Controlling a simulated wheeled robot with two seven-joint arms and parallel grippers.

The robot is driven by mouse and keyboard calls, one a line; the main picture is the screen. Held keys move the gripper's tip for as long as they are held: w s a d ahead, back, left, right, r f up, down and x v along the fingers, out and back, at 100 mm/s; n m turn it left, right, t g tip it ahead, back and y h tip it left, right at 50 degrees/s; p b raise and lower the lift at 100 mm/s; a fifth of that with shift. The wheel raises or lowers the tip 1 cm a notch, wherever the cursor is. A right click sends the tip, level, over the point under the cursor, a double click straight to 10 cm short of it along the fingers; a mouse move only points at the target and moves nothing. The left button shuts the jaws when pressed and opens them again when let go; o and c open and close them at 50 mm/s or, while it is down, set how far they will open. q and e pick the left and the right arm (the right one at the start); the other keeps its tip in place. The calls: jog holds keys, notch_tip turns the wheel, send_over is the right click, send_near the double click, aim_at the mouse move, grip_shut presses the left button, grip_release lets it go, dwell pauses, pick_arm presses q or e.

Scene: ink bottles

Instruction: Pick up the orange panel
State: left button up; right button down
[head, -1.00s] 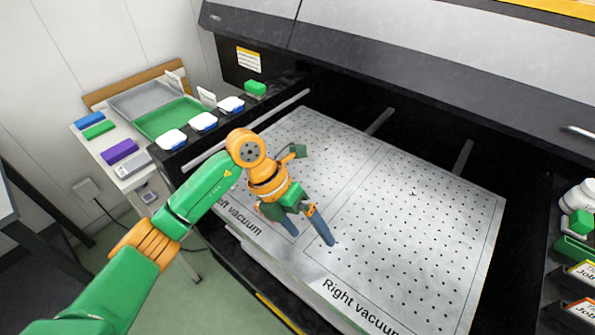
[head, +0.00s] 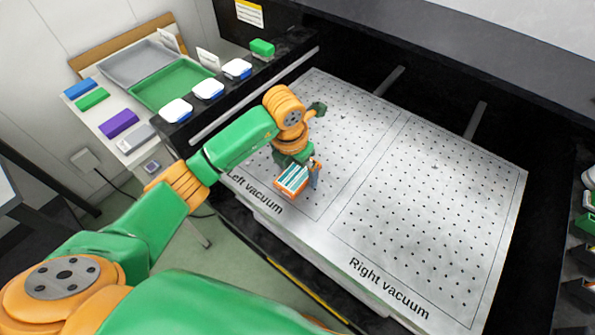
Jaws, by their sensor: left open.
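The orange panel (head: 292,180), orange-rimmed with teal and white stripes on its face, is at the front of the left vacuum area of the perforated metal bed (head: 440,215). Part of it is hidden behind my left gripper. My left gripper (head: 317,143) is open, with its two fingers spread wide. One finger is out over the bed behind the panel, and the other is at the panel's right edge. I cannot tell whether that finger touches the panel. My right gripper is not in view.
A side table on the left holds a grey tray (head: 135,61), a green tray (head: 172,90) and small blue, green and purple blocks. White-lidded containers (head: 208,89) line the black ledge. The right vacuum area is bare. Bottles and boxes stand at the far right edge.

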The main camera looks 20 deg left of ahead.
pick_arm(q)
jog(key=c, duration=1.2)
jog(key=shift+c, duration=0.5)
jog(key=shift+r, duration=0.1)
